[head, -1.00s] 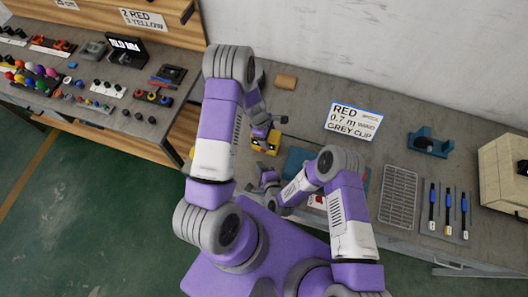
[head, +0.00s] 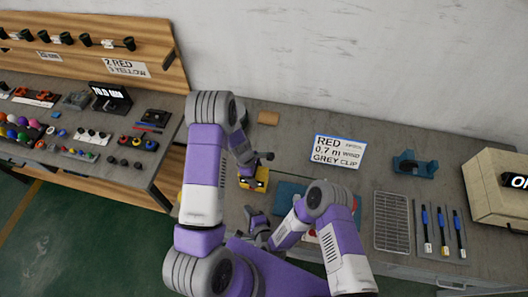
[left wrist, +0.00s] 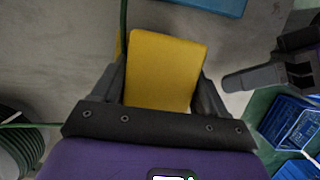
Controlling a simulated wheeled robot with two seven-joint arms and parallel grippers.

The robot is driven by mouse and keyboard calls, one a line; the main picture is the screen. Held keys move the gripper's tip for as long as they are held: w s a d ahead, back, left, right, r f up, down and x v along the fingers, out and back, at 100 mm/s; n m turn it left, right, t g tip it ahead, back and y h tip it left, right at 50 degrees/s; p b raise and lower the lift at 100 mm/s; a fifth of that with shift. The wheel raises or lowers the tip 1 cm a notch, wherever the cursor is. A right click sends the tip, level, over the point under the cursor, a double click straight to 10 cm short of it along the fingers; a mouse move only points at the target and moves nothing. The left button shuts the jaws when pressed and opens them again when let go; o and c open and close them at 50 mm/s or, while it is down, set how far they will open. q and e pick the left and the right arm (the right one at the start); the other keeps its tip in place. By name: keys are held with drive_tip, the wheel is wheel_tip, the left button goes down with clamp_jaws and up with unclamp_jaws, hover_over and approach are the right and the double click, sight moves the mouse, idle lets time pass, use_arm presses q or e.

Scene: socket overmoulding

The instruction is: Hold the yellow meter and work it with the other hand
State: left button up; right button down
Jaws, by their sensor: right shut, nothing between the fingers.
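The yellow meter (head: 258,182) is at the front part of the bench in the head view, just below my left gripper (head: 251,170). In the left wrist view the yellow meter (left wrist: 164,70) fills the space between the two dark fingers of my left gripper (left wrist: 162,85), which is shut on it. Its face and any controls cannot be made out. My right gripper (head: 258,222) is lower in the head view, nearer my body. In the left wrist view my right gripper (left wrist: 255,76) is shut and empty, to the right of the meter and apart from it.
A blue mat (head: 290,194) lies right of the meter, partly behind my right arm. A sign (head: 340,152), a blue holder (head: 414,165), a wire tray (head: 392,222), several blue-handled tools (head: 443,232) and a beige box (head: 497,190) stand farther right. A brown block (head: 268,118) lies behind.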

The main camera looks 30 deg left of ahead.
use_arm(q)
drive_tip(key=o, duration=0.4)
drive_tip(key=shift+o, duration=0.2)
